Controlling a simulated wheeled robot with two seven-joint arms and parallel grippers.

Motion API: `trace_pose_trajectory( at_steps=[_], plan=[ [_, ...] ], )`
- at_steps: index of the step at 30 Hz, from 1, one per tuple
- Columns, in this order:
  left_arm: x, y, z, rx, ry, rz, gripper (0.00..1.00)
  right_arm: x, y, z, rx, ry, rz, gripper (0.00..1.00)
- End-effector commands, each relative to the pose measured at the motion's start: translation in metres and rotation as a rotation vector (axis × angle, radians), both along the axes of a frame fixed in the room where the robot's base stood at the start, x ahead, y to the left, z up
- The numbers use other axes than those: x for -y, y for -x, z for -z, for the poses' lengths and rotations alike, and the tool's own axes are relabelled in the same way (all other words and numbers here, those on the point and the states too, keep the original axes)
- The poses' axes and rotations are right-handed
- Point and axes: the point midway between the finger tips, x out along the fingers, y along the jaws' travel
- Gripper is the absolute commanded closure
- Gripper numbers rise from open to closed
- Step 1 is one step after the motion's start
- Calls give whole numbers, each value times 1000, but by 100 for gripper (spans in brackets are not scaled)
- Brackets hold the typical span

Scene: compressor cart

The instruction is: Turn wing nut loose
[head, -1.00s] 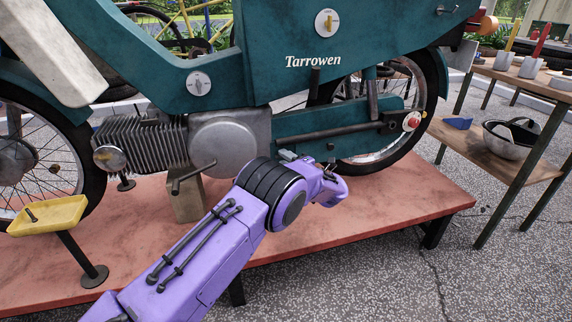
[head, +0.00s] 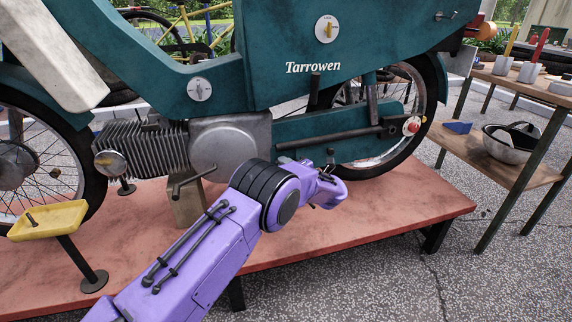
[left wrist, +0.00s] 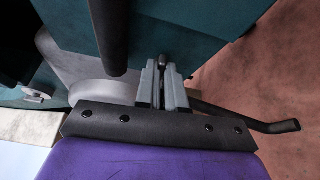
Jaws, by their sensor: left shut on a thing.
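My left gripper (left wrist: 163,78) is shut on a small dark part between its two grey fingers in the left wrist view. That part, the wing nut (left wrist: 162,61), is mostly covered by the fingers, so its wings cannot be made out. In the head view my left gripper (head: 322,182) reaches the side of the teal moped (head: 340,120), below the long dark bar, and its fingertips are largely hidden by my wrist. My right gripper is in neither view.
The moped stands over a red platform (head: 370,215). A dark crank lever (head: 190,180) sticks out left of my wrist. A yellow tray (head: 62,215) stands front left. A wooden bench (head: 520,175) with a bowl (head: 508,143) is at right.

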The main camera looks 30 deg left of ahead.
Motion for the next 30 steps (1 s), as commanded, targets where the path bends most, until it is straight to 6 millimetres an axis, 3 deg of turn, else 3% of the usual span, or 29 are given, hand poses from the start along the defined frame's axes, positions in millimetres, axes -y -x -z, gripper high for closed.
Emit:
trace_pose_trajectory(
  at_steps=[16,30],
  plan=[
    [-2,2,-5,367,316,-2,100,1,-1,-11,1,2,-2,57],
    [-4,4,-4,708,607,-4,100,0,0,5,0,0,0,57]
  ],
)
